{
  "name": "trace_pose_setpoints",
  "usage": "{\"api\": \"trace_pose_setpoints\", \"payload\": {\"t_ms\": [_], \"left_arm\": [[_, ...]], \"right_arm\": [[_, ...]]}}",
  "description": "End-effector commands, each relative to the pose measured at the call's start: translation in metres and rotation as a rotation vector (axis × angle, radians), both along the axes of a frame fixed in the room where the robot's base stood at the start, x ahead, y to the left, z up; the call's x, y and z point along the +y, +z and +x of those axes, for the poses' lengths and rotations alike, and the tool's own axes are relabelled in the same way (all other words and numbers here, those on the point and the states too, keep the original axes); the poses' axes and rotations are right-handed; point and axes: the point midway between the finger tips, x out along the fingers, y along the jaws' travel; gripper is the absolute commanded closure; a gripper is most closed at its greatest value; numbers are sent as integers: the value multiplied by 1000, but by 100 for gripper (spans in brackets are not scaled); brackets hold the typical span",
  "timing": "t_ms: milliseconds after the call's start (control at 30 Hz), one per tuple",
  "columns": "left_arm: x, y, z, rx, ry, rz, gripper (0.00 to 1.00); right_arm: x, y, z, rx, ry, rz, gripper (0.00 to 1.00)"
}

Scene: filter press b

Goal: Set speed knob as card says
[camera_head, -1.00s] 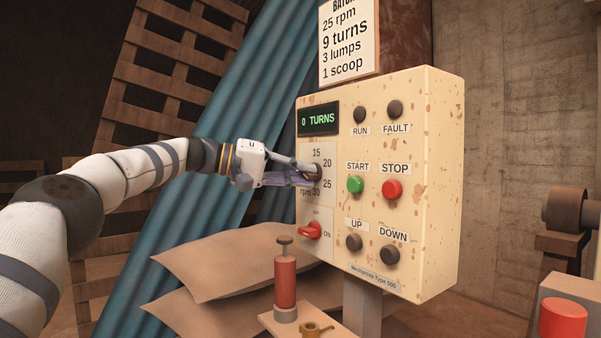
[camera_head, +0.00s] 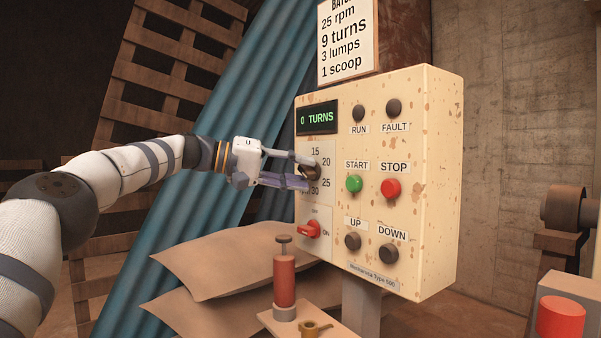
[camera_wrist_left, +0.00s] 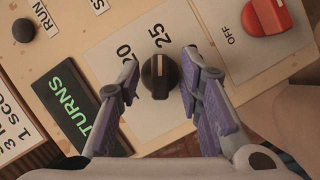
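The black speed knob (camera_head: 313,173) sits on a white dial plate marked 15, 20, 25 and 30, at the panel's left. In the left wrist view the knob (camera_wrist_left: 160,76) has a white mark that points toward 25. My left gripper (camera_head: 309,173) is at the dial, one finger above the knob and one below. In the wrist view its fingers (camera_wrist_left: 161,60) stand apart on either side of the knob, with gaps showing. The card (camera_head: 348,42) above the panel reads 25 rpm, 9 turns, 3 lumps, 1 scoop. My right gripper is out of view.
The display (camera_head: 317,118) reads 0 TURNS. A red OFF/ON switch (camera_head: 309,229) is below the dial. The green START (camera_head: 354,184) and red STOP (camera_head: 390,189) buttons are to its right. A red cylinder with a plunger (camera_head: 284,283) stands below the panel.

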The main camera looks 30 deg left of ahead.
Motion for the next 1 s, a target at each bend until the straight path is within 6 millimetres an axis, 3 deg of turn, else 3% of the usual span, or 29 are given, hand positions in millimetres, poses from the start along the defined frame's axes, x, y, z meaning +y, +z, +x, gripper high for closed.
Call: {"api": "trace_pose_setpoints", "payload": {"t_ms": [300,433,1000], "left_arm": [[54,17,-59,-5,4,-3,67],[69,21,-76,-2,2,-1,67],[75,22,-83,-1,0,-1,67]], "right_arm": [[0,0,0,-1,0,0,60],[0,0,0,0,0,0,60],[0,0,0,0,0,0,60]]}}
